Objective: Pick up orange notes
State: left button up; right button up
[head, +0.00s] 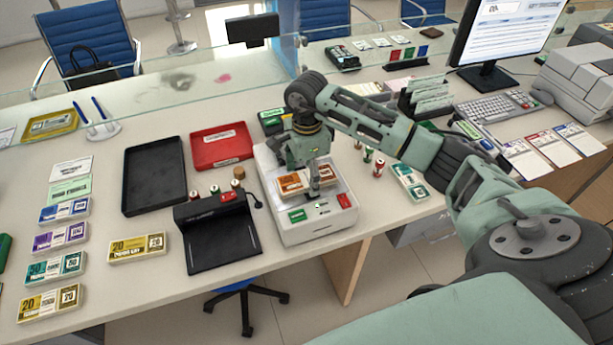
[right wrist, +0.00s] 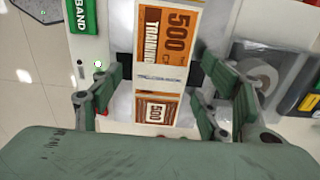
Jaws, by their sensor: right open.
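The orange notes (head: 290,184) are a banded bundle marked 500, lying on top of a white machine (head: 283,232) at the middle of the counter. In the right wrist view the orange notes (right wrist: 166,40) stand between the fingers, with a white band across them. My right gripper (head: 308,180) is over the bundle, pointing down and partly covering it. In the right wrist view my right gripper (right wrist: 165,80) is open, with a finger on each side of the notes. I cannot tell whether either finger touches them. My left gripper is not in view.
A black tray (head: 155,208) and a red tray (head: 220,160) lie left of the machine. A black device (head: 222,255) stands near the front edge. Several note bundles, including a yellow one (head: 138,248), lie at the left. A keyboard (head: 490,108) is at the right.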

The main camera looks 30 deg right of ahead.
jog(key=c, duration=1.2)
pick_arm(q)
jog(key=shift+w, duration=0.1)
pick_arm(e)
jog(key=shift+c, duration=0.5)
